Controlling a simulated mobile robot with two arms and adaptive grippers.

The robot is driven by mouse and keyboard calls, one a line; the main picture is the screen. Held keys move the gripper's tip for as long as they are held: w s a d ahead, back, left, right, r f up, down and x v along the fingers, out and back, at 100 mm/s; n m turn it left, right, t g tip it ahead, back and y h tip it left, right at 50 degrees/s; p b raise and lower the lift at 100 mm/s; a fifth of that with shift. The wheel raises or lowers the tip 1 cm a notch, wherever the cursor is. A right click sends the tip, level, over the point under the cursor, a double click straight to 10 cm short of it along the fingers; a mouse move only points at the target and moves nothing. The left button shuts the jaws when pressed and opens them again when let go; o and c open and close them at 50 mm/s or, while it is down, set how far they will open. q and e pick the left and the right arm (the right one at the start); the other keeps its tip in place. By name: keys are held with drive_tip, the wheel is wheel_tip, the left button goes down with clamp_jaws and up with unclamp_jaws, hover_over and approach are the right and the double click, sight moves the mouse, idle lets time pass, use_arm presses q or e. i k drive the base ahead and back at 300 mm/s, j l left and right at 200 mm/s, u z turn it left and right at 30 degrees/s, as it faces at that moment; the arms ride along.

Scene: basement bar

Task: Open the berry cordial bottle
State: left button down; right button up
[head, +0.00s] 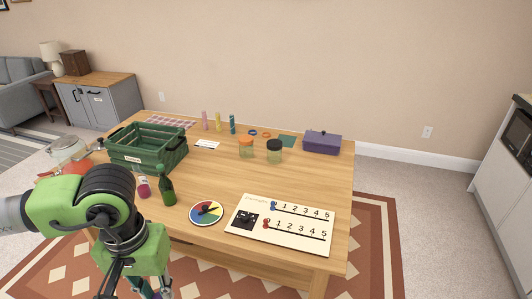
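A green bottle (168,191) with a narrow neck stands upright near the front left of the wooden table (320,180). A small pink-red container (144,188) with a pale band stands just left of it. I cannot read a label on either, so I cannot tell which is the berry cordial bottle. My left arm comes in from the left, in front of the table. My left gripper (155,292) is partly cut off by the bottom edge, below and nearer than the bottle. Its fingers are too hidden to judge. My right gripper is out of view.
A green crate (171,163) stands behind the bottle. A colored dial (206,213) and a number board (288,247) lie to its right. Two jars (246,149), (274,152) and a purple box (322,142) stand farther back. The table's right side is clear.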

sight(143, 188)
drive_tip(key=i+j+z, duration=0.35)
drive_tip(key=j, duration=0.2)
drive_tip(key=i+j+z, duration=0.35)
drive_tip(key=j, duration=0.3)
drive_tip(key=i+j+z, duration=0.15)
drive_tip(key=j, duration=0.2)
drive_tip(key=i+j+z, duration=0.15)
drive_tip(key=j, duration=0.2)
drive_tip(key=j+z, duration=0.2)
drive_tip(key=j, duration=0.15)
drive_tip(key=i+j, duration=0.1)
drive_tip(key=j, duration=0.3)
drive_tip(key=i+j, duration=0.15)
drive_tip(key=j, duration=0.25)
